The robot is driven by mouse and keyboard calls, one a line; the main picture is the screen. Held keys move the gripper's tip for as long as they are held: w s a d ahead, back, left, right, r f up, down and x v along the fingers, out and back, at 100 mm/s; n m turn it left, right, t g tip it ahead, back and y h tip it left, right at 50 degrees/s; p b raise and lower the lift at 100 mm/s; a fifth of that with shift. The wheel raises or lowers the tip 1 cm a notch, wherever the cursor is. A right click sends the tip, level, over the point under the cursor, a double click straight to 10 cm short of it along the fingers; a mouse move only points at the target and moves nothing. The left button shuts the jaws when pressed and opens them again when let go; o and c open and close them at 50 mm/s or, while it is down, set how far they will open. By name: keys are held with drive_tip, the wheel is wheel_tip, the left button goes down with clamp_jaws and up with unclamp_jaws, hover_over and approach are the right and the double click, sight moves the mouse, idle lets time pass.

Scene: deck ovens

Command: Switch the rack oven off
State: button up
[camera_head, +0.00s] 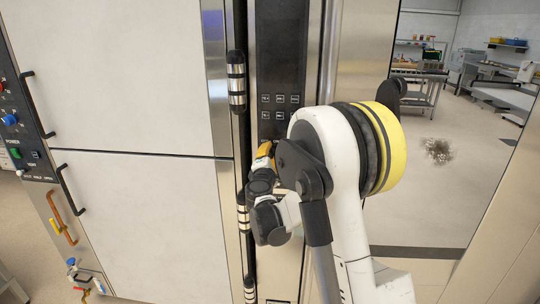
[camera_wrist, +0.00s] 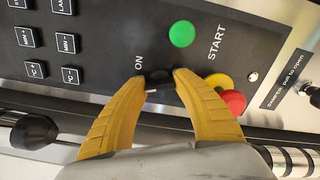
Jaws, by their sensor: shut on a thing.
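The rack oven's dark control panel (camera_head: 281,50) is upright at the centre of the head view, with a keypad. In the wrist view the panel (camera_wrist: 110,32) shows a green button (camera_wrist: 181,34) by the word START and a small black switch knob (camera_wrist: 158,80) by the word ON. My gripper (camera_wrist: 161,77) has its two yellow fingertips shut on this knob, one on each side. The fingers hide much of it, so its exact setting cannot be told. In the head view my gripper (camera_head: 264,150) is at the panel's lower part, partly hidden by my arm.
A red stop button on a yellow collar (camera_wrist: 228,98) sits close beside the right finger. Keypad buttons (camera_wrist: 70,43) lie to the left. White doors (camera_head: 120,80) with black handles and another knob panel (camera_head: 14,120) stand left.

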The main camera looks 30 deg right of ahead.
drive_tip(key=shift+n, duration=1)
drive_tip(key=o, duration=1.2)
drive_tip(key=v, duration=1.2)
